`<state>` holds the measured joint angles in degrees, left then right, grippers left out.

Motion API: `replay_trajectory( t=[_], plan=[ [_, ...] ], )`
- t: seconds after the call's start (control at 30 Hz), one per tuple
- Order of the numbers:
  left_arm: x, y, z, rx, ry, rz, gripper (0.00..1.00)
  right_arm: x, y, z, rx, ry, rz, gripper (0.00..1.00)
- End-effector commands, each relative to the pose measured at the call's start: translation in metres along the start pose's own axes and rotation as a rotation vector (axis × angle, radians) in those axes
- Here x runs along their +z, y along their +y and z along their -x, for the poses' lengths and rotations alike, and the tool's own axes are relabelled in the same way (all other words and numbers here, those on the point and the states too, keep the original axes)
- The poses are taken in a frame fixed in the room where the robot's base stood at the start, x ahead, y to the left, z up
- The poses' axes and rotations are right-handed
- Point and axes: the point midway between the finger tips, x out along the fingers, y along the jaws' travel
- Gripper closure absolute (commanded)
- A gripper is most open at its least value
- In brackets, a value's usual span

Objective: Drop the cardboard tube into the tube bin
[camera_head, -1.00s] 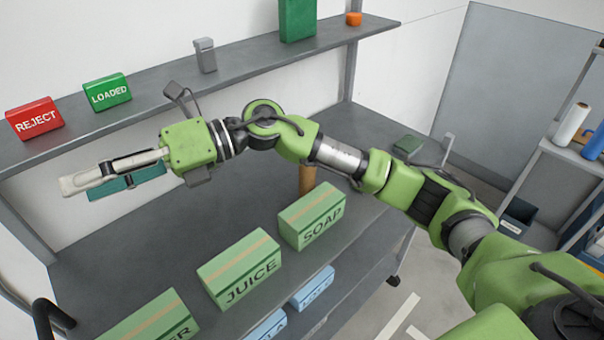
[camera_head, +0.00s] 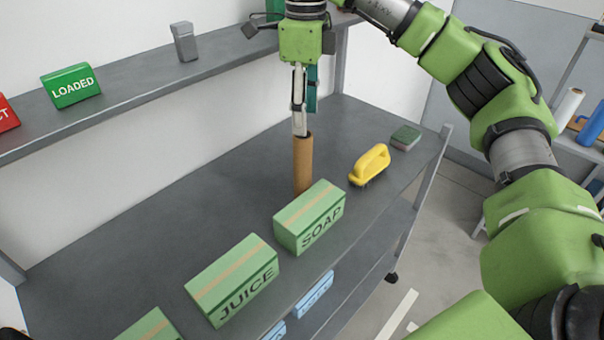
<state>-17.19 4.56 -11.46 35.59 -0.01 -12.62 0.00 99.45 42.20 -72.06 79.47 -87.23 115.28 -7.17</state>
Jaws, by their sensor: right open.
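The cardboard tube (camera_head: 302,165) is brown and stands upright on the grey table, behind the green SOAP box, which hides its foot. My right gripper (camera_head: 300,132) points straight down at the top of the tube. Its jaws are open, and the fingertips are at the tube's upper end; I cannot tell whether they touch it. A narrow teal piece shows beside the fingers. My left gripper is not in view. I see no bin that I can identify as the tube bin.
Green boxes marked SOAP (camera_head: 310,217) and JUICE (camera_head: 232,279) stand along the front edge. A yellow brush (camera_head: 370,164) and a green sponge (camera_head: 405,137) lie right of the tube. A shelf (camera_head: 130,98) runs behind, with a LOADED sign (camera_head: 70,86) and a grey container (camera_head: 185,42).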

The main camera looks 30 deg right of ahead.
Motion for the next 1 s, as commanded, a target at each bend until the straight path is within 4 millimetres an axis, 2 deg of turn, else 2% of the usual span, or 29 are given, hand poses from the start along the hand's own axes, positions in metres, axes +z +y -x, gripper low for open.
replay_trajectory(
  t=[0.03,0.2,0.37,0.47,0.6,0.7,0.83,1.0],
  plan=[
    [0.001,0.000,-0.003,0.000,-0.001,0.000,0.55,0.000,0.001,-0.013,0.004,0.002,0.001,0.52],
    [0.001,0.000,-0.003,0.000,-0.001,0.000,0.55,0.000,0.001,-0.035,0.003,-0.001,0.001,0.52],
    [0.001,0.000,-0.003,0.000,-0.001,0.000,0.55,0.001,0.000,-0.044,0.001,-0.002,0.000,0.52],
    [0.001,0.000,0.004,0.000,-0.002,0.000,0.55,0.002,0.000,-0.050,0.002,-0.001,0.000,0.52],
    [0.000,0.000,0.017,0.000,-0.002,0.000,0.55,0.005,-0.002,-0.070,0.003,0.002,0.000,0.52],
    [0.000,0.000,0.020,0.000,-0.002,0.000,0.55,0.006,-0.002,-0.085,0.002,-0.001,0.000,0.52],
    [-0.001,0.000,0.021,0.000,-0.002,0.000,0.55,0.006,-0.002,-0.095,0.001,-0.003,0.000,0.52],
    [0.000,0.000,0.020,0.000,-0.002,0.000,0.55,0.006,-0.002,-0.096,0.000,-0.004,0.000,0.52]
  ],
)
